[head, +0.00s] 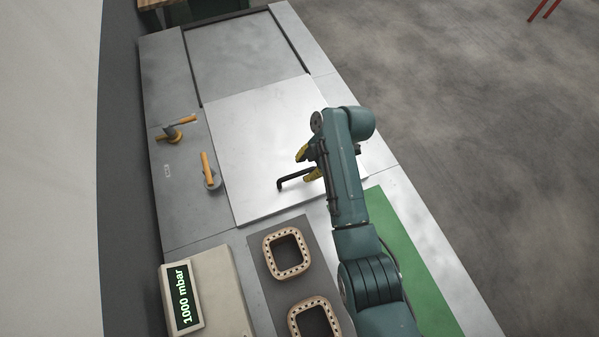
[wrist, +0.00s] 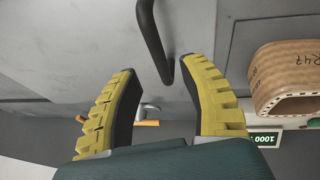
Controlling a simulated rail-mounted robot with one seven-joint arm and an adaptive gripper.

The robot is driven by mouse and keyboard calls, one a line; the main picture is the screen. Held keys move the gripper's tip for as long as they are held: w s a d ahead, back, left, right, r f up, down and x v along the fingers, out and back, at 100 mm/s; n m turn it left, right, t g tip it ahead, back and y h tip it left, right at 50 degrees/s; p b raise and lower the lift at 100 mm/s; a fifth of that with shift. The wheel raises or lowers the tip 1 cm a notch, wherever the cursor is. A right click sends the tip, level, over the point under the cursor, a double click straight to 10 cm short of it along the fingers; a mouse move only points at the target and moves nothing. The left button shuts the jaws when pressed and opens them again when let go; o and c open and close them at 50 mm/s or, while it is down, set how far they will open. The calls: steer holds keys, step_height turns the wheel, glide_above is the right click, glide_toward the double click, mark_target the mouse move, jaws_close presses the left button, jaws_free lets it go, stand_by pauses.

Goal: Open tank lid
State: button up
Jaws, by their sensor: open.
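The tank lid (head: 255,135) is a light metal plate lying flat, closed, over the tank. A black bar handle (head: 290,181) stands on the lid near its front edge. My gripper (head: 303,165) has yellow padded fingers and is open over the lid, close to the handle. In the wrist view, the handle (wrist: 152,35) reaches down from the top edge, and its lower end is between the two open fingertips (wrist: 164,72). I see no finger clearly touching it. My arm hides part of the lid's right side.
Two orange-handled valves (head: 174,132) (head: 209,172) stand left of the lid. A display (head: 182,297) reads 1000 mbar. Two square coils (head: 286,272) (head: 297,318) sit on a dark mat (head: 262,262) in front, beside a green mat (head: 405,250). Open floor lies right.

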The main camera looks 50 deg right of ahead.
mark_target(299, 174)
steer(key=x, duration=0.4)
steer(key=shift+w+f, duration=0.1)
steer(key=shift+f, duration=0.05)
steer(key=shift+c, duration=0.4)
jaws_close()
